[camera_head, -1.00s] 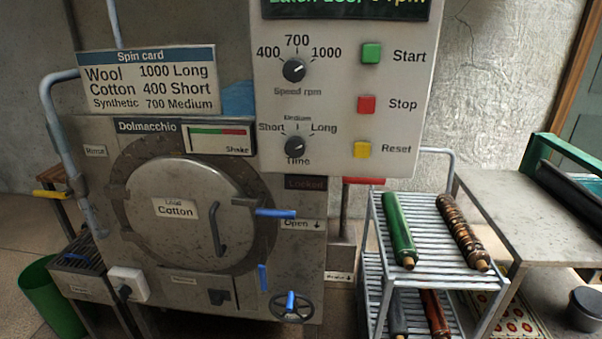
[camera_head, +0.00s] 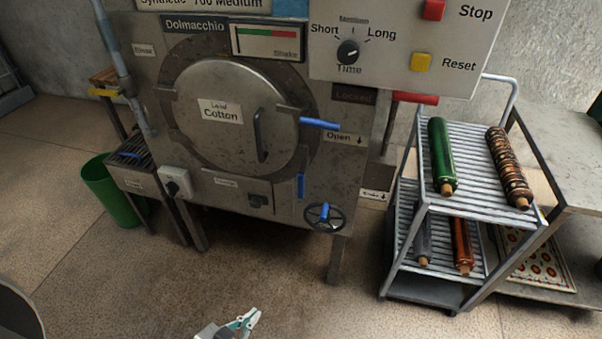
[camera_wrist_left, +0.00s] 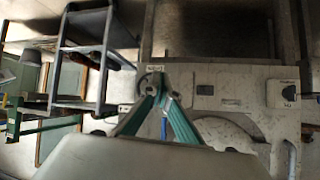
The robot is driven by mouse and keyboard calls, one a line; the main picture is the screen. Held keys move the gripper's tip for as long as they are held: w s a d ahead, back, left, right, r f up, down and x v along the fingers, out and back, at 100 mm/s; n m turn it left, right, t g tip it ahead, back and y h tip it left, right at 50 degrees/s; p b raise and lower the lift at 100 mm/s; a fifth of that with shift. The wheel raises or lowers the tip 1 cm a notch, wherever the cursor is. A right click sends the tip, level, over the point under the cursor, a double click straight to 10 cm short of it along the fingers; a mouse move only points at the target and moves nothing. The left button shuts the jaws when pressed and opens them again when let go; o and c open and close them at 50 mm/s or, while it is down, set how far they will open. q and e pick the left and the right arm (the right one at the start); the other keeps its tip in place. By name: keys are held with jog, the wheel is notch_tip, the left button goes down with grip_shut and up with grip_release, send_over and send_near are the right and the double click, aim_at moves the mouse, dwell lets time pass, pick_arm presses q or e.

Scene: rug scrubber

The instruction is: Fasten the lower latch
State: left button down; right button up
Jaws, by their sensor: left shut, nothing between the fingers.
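The round steel drum door (camera_head: 215,140) is closed against the machine front. The lower latch, a blue handle (camera_head: 301,186), hangs straight down at the door's lower right. The upper latch, another blue handle (camera_head: 319,123), points level to the right. My left gripper (camera_head: 243,322) is at the bottom of the head view, low in front of the machine and apart from the latch. Its fingers are shut and empty. In the left wrist view its fingertips (camera_wrist_left: 158,88) meet in front of the machine, with a blue handle behind them. My right gripper is out of view.
A handwheel with a blue knob (camera_head: 324,216) is below the lower latch. A wire cart (camera_head: 470,203) with several rolls stands at the right. A green bin (camera_head: 100,190) stands at the left. The floor (camera_head: 130,280) before the machine is mostly clear.

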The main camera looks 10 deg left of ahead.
pick_arm(q)
jog(key=w+d+r+n+t+h+b, duration=0.2)
jog(key=w+d+r+n+t+b, duration=0.15)
jog(key=w+r+n, duration=0.7)
jog(key=w+a+r+n+t+y+b, duration=0.1)
jog(key=w+a+r+n+t+y, duration=0.1)
jog(key=w+a+n, duration=0.4)
jog(key=shift+w+a+n+t+y+b, duration=0.25)
jog(key=shift+w+n+t+y, duration=0.6)
jog(key=shift+w+n, duration=1.65)
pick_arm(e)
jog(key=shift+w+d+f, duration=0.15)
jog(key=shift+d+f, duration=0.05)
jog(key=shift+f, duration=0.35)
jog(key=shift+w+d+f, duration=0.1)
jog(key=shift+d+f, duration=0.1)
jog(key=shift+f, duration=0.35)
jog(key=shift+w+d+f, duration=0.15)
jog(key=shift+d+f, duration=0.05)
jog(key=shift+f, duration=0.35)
pick_arm(q)
jog(key=shift+d, duration=0.1)
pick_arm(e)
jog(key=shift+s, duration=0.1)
